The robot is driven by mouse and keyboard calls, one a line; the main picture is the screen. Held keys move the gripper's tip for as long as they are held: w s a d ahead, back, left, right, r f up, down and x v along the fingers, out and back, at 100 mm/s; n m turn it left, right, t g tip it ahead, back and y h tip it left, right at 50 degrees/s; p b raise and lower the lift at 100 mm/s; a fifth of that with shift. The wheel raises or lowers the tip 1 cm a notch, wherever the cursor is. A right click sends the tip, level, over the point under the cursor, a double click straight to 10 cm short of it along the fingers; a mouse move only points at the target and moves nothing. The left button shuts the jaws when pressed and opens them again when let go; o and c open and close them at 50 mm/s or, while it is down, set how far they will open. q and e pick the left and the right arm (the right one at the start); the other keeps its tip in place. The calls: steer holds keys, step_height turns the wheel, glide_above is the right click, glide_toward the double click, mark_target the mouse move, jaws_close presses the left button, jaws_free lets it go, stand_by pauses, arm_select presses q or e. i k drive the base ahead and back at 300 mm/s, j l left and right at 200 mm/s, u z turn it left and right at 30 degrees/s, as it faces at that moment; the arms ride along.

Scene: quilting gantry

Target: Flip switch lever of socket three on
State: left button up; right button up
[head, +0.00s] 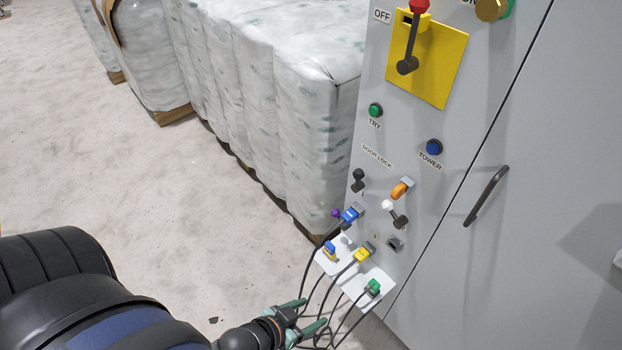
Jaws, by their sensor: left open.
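The grey panel (414,165) has a group of small switches and sockets low down. A lever with a black knob (358,174) and a lever with a white knob (388,205) stick out there. A purple knob (336,212) sits beside a blue plug (351,213). I cannot read any socket number, so I cannot tell which lever belongs to socket three. My left gripper (315,311) is at the bottom centre, below the panel's shelf, with its green fingers apart. Dark cables run across it; I see nothing clearly held. My right gripper is out of view.
A white shelf (345,271) carries a yellow plug (363,254), a green plug (373,287) and a blue-yellow piece (330,250). An orange part (400,189) and a red-knobbed lever (411,38) are on the panel. Wrapped bales (285,110) stand at left; the floor (150,190) is open.

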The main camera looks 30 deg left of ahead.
mark_target(336, 213)
steer(key=u, duration=0.8)
